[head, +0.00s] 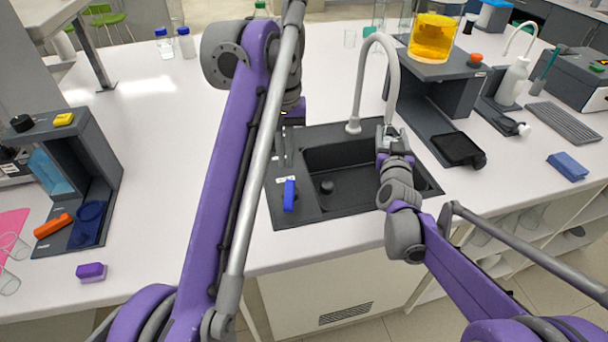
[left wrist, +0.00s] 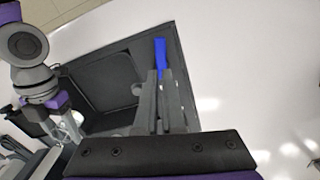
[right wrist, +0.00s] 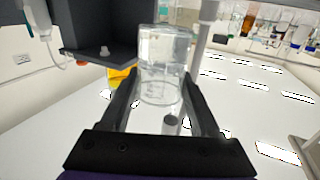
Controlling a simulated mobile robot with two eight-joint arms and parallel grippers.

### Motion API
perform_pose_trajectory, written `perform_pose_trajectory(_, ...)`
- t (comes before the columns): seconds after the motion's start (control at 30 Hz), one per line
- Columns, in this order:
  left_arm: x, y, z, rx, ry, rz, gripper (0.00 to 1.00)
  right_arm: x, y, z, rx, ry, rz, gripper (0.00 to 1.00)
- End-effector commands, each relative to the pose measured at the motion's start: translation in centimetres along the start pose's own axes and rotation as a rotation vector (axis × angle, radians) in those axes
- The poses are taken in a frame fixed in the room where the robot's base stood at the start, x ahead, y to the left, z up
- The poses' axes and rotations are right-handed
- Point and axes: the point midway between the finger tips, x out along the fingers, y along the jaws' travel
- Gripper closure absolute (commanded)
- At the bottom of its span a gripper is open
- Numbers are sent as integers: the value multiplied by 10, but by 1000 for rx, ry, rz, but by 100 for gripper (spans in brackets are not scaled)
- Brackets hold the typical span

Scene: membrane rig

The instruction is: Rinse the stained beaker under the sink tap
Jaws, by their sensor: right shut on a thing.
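A clear glass beaker (right wrist: 160,65) is held upright between my right gripper's fingers (right wrist: 155,95); I cannot make out a stain on it. In the head view my right gripper (head: 387,135) is shut on it near the tap, over the sink's right back side. The tap (head: 392,70) is a grey gooseneck behind the sink (head: 345,205). No running water can be made out. My left gripper (head: 285,155) points down over the sink unit's left part. In the left wrist view its fingers (left wrist: 161,85) are close together, just short of a blue bar (left wrist: 161,55); the bar also shows in the head view (head: 290,195).
A dark stand (head: 440,75) with a yellow-filled vessel (head: 433,38) is right of the tap. A black tray (head: 458,150) and blue block (head: 568,166) lie right of the sink. Another stand (head: 85,150) and purple block (head: 91,271) are far left. The counter left of the sink is mostly clear.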

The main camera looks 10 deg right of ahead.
Motion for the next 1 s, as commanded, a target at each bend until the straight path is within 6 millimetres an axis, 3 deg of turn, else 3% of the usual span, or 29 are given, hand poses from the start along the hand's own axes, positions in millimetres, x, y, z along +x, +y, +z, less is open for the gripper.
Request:
perform_pose_trajectory(0.17,18,-28,-4,-265,-81,93,100,0,0,0,0,0,0,94)
perform_pose_trajectory(0.4,48,-88,-6,-898,-311,336,100,0,0,0,0,0,0,94)
perform_pose_trajectory(0.6,54,-131,-4,-1282,-497,509,100,0,0,0,0,0,0,94)
perform_pose_trajectory(0.8,54,-150,-2,-1442,-594,593,100,0,0,0,0,0,0,94)
perform_pose_trajectory(1.0,66,-139,-2,-1458,-609,603,100,0,0,0,0,0,0,94)
